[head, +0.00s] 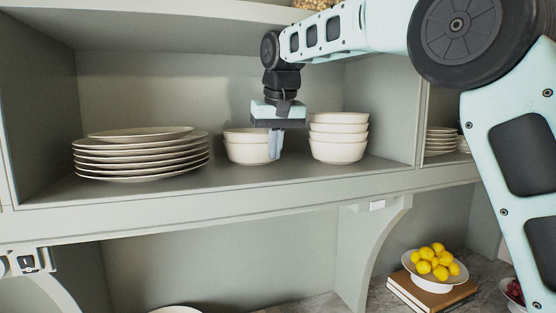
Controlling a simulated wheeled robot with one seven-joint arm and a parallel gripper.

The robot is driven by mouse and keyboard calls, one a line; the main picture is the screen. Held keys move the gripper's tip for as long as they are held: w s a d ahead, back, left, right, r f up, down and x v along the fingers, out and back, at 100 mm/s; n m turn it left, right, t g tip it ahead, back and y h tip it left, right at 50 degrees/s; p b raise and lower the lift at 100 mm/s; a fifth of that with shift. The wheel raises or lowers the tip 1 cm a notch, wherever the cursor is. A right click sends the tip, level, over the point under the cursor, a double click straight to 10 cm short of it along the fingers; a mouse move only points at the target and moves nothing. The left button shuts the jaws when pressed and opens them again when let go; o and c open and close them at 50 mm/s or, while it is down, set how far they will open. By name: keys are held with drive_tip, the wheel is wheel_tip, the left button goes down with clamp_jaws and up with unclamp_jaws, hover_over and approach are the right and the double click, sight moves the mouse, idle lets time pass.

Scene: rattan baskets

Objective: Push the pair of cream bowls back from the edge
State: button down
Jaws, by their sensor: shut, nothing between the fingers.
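A short stack of two cream bowls (246,148) stands on the shelf (232,184), left of a taller stack of cream bowls (339,143). My gripper (276,146) points down in the space between the two stacks. Its fingers are together and empty, close to the right side of the pair. I cannot tell whether they touch the pair. The gripper body hides part of the pair's right rim. Bare shelf shows in front of both stacks, up to the front edge.
A stack of cream plates (141,158) stands at the left of the same compartment. A divider (419,120) closes the right side, with more plates (441,140) beyond it. Below are yellow fruit in a white dish (434,277) on books (431,294).

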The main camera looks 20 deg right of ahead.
drive_tip(key=s+b, duration=0.2)
drive_tip(key=s, duration=0.3)
drive_tip(key=s+b, duration=0.3)
drive_tip(key=s, duration=0.2)
drive_tip(key=shift+s+a+f, duration=0.15)
drive_tip(key=shift+s+a, duration=0.05)
drive_tip(key=shift+s, duration=0.55)
